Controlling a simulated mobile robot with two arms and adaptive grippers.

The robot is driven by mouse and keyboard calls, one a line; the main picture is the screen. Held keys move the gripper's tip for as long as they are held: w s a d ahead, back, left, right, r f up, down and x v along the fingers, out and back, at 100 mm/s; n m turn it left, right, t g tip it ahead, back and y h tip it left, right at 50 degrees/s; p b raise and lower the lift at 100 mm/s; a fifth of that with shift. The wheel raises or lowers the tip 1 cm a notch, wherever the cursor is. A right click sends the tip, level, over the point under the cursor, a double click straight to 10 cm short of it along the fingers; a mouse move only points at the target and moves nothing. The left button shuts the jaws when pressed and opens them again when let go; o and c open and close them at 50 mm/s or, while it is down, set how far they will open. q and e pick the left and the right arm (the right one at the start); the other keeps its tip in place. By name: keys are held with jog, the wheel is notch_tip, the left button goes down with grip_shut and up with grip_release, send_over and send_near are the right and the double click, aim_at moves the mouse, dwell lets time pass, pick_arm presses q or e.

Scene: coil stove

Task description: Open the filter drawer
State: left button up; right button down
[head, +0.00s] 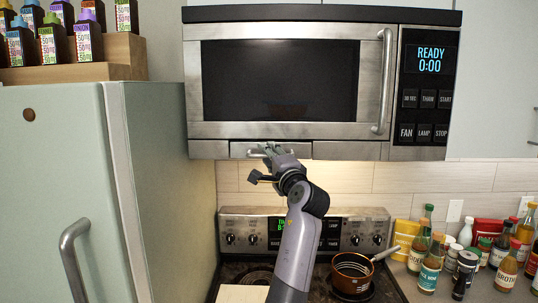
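The filter drawer (240,150) is a narrow steel front under the microwave, at the left of its lower edge. It looks flush with the panels beside it. A small handle shows on its front, partly hidden by my gripper. My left gripper (261,164) is at the drawer front, with one finger up by the handle and the other lower and to the left. The fingers look spread apart, with nothing seen between them. Whether the upper finger touches the handle cannot be told. My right gripper is not in view.
The microwave (290,80) is above, its door shut. The stove (345,222) is below, with a brown pan (352,268) on the right. A fridge (60,190) stands at the left. Several bottles and jars (429,272) crowd the right counter.

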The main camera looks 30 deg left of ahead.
pick_arm(q)
grip_shut()
dwell(0.8)
